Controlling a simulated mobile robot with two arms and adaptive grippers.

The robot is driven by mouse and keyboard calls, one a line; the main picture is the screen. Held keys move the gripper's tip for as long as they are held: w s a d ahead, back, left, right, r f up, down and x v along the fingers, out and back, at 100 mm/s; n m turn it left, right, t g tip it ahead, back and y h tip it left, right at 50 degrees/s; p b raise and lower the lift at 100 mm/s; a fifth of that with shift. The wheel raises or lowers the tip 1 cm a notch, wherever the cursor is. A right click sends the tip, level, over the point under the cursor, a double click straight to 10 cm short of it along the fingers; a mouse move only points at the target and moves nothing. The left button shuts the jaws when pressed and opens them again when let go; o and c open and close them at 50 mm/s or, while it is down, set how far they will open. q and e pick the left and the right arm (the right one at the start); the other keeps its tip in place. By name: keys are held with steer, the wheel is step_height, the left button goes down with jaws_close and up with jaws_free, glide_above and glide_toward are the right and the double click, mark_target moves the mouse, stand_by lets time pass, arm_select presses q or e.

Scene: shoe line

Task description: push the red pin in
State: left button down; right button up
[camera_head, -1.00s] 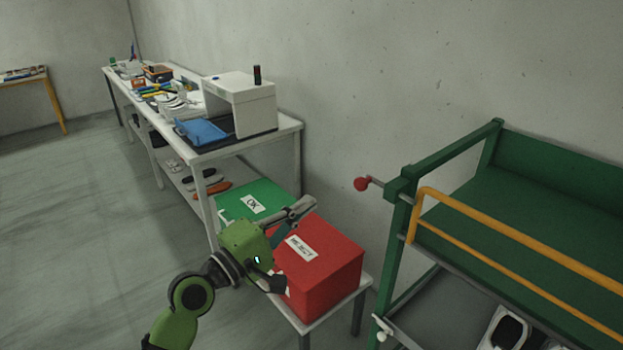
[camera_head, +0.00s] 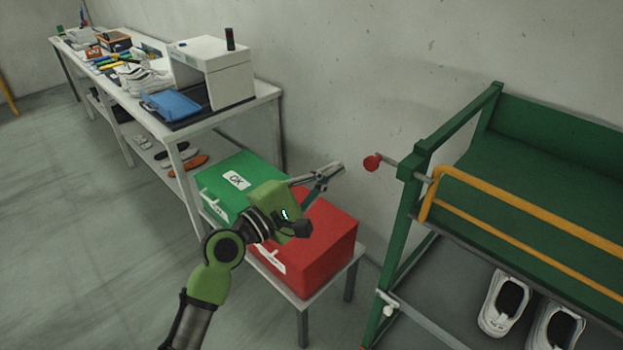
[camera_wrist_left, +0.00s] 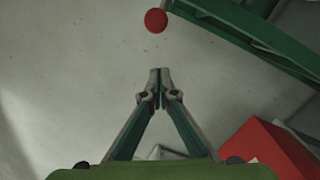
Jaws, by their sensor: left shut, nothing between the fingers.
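The red pin (camera_head: 372,163) has a round red knob on a grey rod that sticks out to the left from the post of the green rack (camera_head: 411,200). My left gripper (camera_head: 335,170) is shut and empty, above the red box, with its fingertips a short way left of the knob. In the left wrist view the red knob (camera_wrist_left: 156,21) shows at the top, beyond the closed fingertips (camera_wrist_left: 160,72) and apart from them. A part of the green rack (camera_wrist_left: 240,30) lies to the right of the knob there. My right gripper is not in view.
A red box (camera_head: 325,245) and a green box (camera_head: 240,180) marked OK stand on a low white table under my left arm. A workbench (camera_head: 262,92) with a white machine and a blue tray stands behind. White shoes (camera_head: 503,303) lie low in the rack. A yellow rail (camera_head: 530,212) runs along its front.

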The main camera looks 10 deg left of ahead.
mark_target(368, 169)
arm_select(q)
steer(key=d, duration=0.1)
steer(key=s+d+r+p, duration=0.1)
steer(key=d+p, duration=0.1)
steer(key=shift+s+d+r, duration=0.2)
steer(key=shift+s+r, duration=0.1)
steer(key=shift+r, duration=0.1)
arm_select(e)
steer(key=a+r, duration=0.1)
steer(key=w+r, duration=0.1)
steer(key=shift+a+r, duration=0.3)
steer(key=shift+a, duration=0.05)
arm_select(q)
steer(key=shift+w, duration=0.1)
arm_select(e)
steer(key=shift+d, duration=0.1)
